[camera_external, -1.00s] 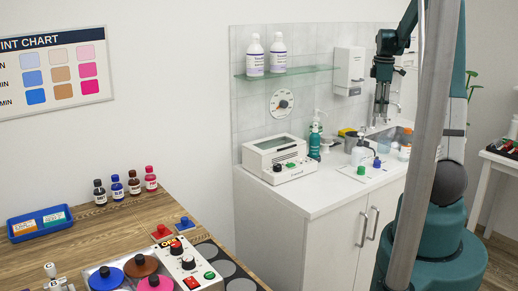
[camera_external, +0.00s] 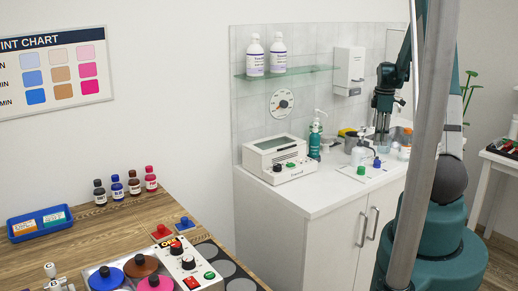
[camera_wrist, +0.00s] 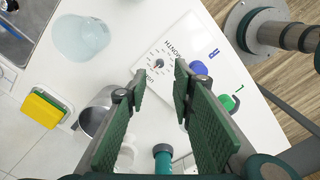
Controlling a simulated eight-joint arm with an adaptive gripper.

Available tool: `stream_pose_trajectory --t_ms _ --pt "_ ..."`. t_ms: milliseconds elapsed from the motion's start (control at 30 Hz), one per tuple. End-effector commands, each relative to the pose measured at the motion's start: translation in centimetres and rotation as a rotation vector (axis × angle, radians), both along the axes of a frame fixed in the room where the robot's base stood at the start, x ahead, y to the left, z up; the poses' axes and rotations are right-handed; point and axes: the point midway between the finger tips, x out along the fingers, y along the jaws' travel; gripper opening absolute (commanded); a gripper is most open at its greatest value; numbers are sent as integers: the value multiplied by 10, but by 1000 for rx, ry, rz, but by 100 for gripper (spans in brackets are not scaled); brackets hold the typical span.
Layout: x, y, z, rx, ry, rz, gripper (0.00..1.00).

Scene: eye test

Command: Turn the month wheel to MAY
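A white plate (camera_wrist: 168,55) with a small round dial and a grey centre knob (camera_wrist: 159,63) lies on the white counter in the wrist view. Marks ring the dial, but its lettering is too small to read, so I cannot tell the month it points to. My gripper (camera_wrist: 160,82) is open and empty, its two green pads on either side of the knob's line, apart from it. A blue knob (camera_wrist: 198,68) and a green knob (camera_wrist: 227,102) sit right of the dial. In the external view my gripper (camera_external: 383,132) hangs above the counter near the sink; the dial is not clear there.
A clear cup (camera_wrist: 82,38), a metal mug (camera_wrist: 96,112) and a yellow-green sponge (camera_wrist: 44,107) are on the left. A teal-capped bottle (camera_wrist: 162,158) stands close below the fingers. In the external view a white device (camera_external: 275,160) stands on the counter's left.

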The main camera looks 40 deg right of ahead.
Motion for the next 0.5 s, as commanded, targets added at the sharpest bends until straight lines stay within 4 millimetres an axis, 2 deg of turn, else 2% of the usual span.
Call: stream_pose_trajectory --t_ms 267,500 --pt "0 0 -1 0 0 0 25" --pt "0 0 -12 0 0 0 25"
